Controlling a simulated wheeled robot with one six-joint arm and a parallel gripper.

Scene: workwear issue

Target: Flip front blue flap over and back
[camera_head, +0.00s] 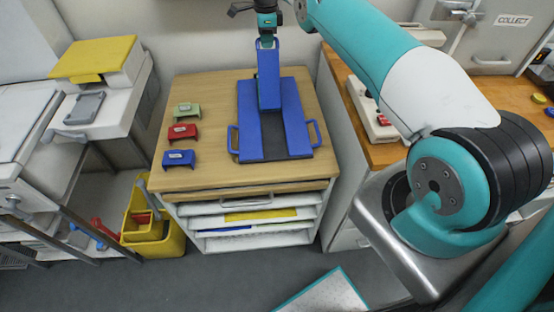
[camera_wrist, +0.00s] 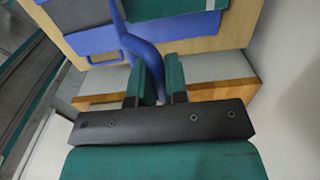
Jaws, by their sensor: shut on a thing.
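The blue folding board (camera_head: 293,112) lies on the wooden table top. It has blue panels on both sides and a dark strip at its front and middle. A narrow blue flap (camera_head: 269,80) stands raised from the board, its upper end at my gripper (camera_head: 267,42). Side handles show at the left (camera_head: 234,138) and right (camera_head: 315,133). In the wrist view my gripper (camera_wrist: 157,88) has its teal fingers closed around a blue handle (camera_wrist: 143,50). The flap's hinge cannot be made out.
Green (camera_head: 187,110), red (camera_head: 182,132) and blue (camera_head: 178,157) bracket-shaped blocks stand left of the board on the wooden table (camera_head: 215,90). A yellow bucket (camera_head: 150,225) is on the floor at left. A wall is close behind the table; another wooden counter (camera_head: 400,150) is at right.

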